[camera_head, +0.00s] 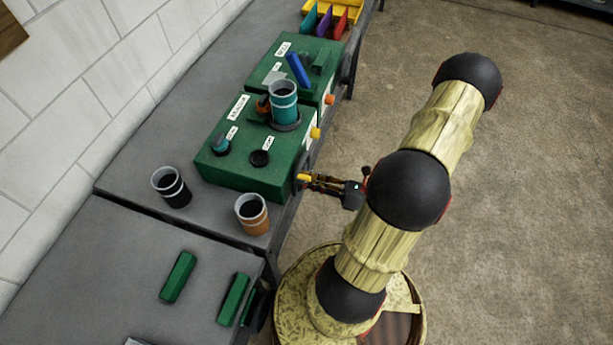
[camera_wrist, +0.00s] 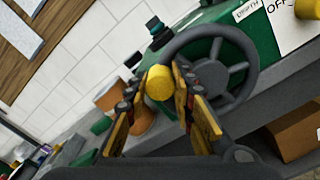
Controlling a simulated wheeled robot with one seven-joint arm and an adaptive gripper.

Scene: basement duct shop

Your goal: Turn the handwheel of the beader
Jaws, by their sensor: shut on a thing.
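The beader is the green machine (camera_head: 238,165) on the grey bench, with a teal duct collar (camera_head: 284,103) standing on top. Its dark spoked handwheel (camera_wrist: 249,75) is on the aisle-side face, seen clearly in the wrist view and mostly hidden in the head view. A yellow handle knob (camera_wrist: 158,80) sticks out from the wheel's rim toward the wrist camera; it also shows in the head view (camera_head: 302,177). My gripper (camera_wrist: 160,92) is shut on this knob, one finger on each side. The exact contact is partly hidden by the fingers.
An orange-banded collar (camera_head: 252,215) and a dark grey-rimmed collar (camera_head: 171,188) stand left of the beader. Green bars (camera_head: 178,276) lie on the nearer bench. A second green machine (camera_head: 310,62) and a yellow bin (camera_head: 345,10) are beyond. The concrete floor (camera_head: 530,180) is clear.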

